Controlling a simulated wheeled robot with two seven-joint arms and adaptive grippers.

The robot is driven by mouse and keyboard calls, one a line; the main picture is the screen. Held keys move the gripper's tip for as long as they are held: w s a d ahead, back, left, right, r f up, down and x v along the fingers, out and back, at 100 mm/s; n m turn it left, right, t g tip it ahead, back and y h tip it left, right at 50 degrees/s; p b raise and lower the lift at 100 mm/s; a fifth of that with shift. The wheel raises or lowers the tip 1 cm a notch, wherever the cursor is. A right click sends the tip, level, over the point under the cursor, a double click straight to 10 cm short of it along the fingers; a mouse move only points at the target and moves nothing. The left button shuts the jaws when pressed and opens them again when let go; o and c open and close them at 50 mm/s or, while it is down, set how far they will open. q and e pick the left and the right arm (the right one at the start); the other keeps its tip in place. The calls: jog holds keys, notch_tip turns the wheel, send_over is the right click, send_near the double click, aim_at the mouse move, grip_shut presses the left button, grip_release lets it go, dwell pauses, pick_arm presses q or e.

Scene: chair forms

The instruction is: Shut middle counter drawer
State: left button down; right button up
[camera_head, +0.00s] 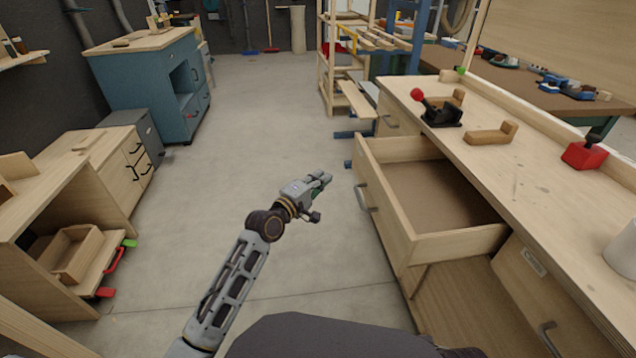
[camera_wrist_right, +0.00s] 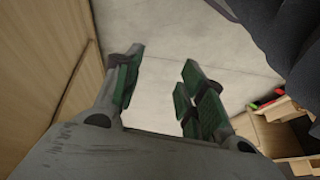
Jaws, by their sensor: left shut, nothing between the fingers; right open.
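The middle counter drawer (camera_head: 430,235) is pulled out from the long wooden counter (camera_head: 515,183) on the right in the head view. It looks empty, with a brown bottom and a metal bar handle (camera_head: 364,197) on its front. My left gripper (camera_head: 322,183) is shut and empty, in front of the drawer and a little to the left of the handle, apart from it. My right gripper (camera_wrist_right: 160,88) shows only in its own wrist view. It is open and empty, with floor between its green-padded fingers and a wooden panel close on the left.
On the counter are a black tool with a red knob (camera_head: 440,112), a wooden block (camera_head: 491,133) and a red box (camera_head: 584,152). A wooden cabinet (camera_head: 95,170) and a blue cabinet (camera_head: 150,85) stand on the left. The floor between (camera_head: 230,130) is clear.

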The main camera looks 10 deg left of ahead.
aim_at(357, 158)
pick_arm(q)
jog(key=w+d+b, duration=0.1)
jog(key=w+d, duration=0.2)
jog(key=w, duration=0.1)
jog(key=w+d+b, duration=0.2)
jog(key=w+d, duration=0.1)
jog(key=d, duration=0.1)
jog(key=shift+w, duration=0.35)
pick_arm(e)
notch_tip(357, 158, down, 8)
jog(key=a+t+y, duration=0.1)
jog(key=a, duration=0.1)
jog(key=shift+m, duration=0.3)
pick_arm(q)
jog(key=shift+w+d, duration=0.15)
pick_arm(e)
jog(key=shift+w+d+r, duration=0.1)
jog(key=shift+w+d, duration=0.05)
jog(key=shift+w, duration=0.1)
